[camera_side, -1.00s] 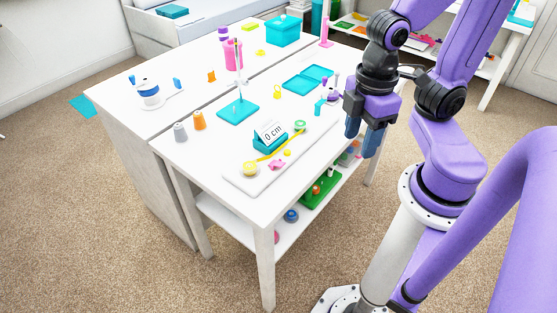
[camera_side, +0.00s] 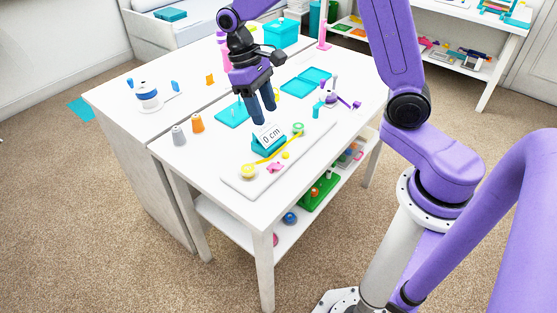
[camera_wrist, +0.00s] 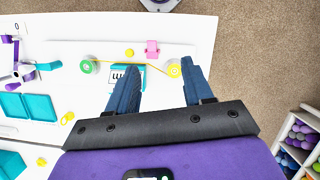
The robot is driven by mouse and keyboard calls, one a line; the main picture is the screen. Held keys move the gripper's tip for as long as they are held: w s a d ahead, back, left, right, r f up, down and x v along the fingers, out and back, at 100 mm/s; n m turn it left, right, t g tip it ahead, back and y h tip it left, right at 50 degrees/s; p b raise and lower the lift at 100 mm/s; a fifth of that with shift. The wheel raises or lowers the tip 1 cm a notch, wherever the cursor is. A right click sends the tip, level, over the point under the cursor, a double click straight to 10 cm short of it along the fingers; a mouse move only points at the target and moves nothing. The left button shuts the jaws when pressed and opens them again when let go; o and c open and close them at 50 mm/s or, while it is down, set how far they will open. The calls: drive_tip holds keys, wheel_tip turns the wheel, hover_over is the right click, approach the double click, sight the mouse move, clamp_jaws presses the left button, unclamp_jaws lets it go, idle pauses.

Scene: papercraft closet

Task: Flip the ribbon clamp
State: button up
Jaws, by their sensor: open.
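A white board (camera_side: 236,181) on the table carries a yellow ribbon (camera_side: 262,160) running between a green-and-white roll (camera_side: 298,128) and a yellow roll (camera_side: 248,171). A teal block with a white "0 cm" face (camera_side: 268,137) stands beside the ribbon; it is partly hidden by a finger in the wrist view (camera_wrist: 118,73). A small pink piece (camera_side: 275,167) lies across the ribbon from it, also seen in the wrist view (camera_wrist: 152,48). I cannot tell which part is the ribbon clamp. My gripper (camera_side: 263,113) is open and empty above the block, fingers pointing down.
A purple-and-white tool (camera_side: 333,98) and an open teal case (camera_side: 307,79) lie behind the board. A stand on a teal base (camera_side: 232,114) is partly hidden behind my gripper. Orange (camera_side: 198,123) and grey (camera_side: 179,135) cones stand at left. The table's front-left corner is clear.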

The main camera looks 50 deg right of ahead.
sight(281, 167)
drive_tip(key=w+d+f+m+g, duration=0.1)
drive_tip(key=w+d+f+m, duration=0.1)
drive_tip(key=w+d+m, duration=0.15)
drive_tip(key=shift+n+y, duration=0.3)
drive_tip(key=shift+n, duration=0.15)
drive_tip(key=x, duration=1.1)
drive_tip(key=w+x, duration=0.1)
drive_tip(key=x, duration=0.5)
drive_tip(key=shift+a+f, duration=0.2)
drive_tip(key=shift+f, duration=0.2)
